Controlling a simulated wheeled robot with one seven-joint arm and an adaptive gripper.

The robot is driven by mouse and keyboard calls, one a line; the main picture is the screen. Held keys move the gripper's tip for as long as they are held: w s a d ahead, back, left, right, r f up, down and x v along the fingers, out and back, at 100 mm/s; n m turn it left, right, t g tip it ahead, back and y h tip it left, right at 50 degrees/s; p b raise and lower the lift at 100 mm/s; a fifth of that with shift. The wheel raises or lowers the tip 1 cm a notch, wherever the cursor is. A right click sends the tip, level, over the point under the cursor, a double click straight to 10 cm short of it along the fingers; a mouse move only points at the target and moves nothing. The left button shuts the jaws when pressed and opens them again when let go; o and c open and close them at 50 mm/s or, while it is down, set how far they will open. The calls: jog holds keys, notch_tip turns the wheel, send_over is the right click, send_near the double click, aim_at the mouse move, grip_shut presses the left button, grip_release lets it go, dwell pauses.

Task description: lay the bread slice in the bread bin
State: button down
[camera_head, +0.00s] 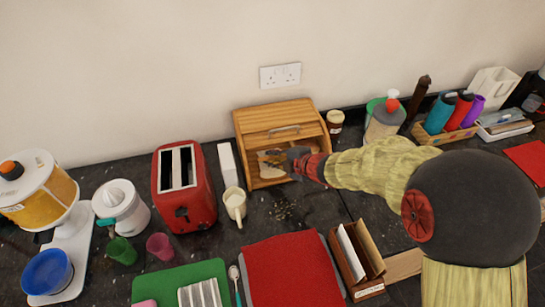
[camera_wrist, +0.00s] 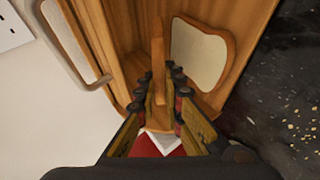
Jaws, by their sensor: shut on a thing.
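The wooden bread bin (camera_head: 273,121) stands against the wall with its front open. My gripper (camera_head: 268,156) is at its mouth, coming from the right. In the wrist view my gripper (camera_wrist: 161,92) is shut on a thin bread slice (camera_wrist: 158,52), which stands edge-on between the fingers. The held slice shows as a pale patch in the head view. Another slice-shaped pale piece with a brown rim (camera_wrist: 199,52) lies inside the bin beside the held slice. Whether the held slice touches the bin I cannot tell. My fingers hide its lower part.
A white box (camera_head: 228,164), a cream mug (camera_head: 235,205) and a red toaster (camera_head: 185,187) stand left of the bin. Crumbs lie on the dark counter in front. A red cloth (camera_head: 290,270) lies nearer.

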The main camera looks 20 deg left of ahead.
jog(key=c, duration=1.8)
grip_release()
jog(key=shift+c, duration=0.2)
jog(key=s+d+r+p, duration=0.3)
jog(key=s+d+r, duration=0.1)
jog(key=s+r, duration=0.1)
jog(key=shift+s+d+r, duration=0.15)
jog(key=shift+s+d, duration=0.15)
jog(key=shift+d, duration=0.1)
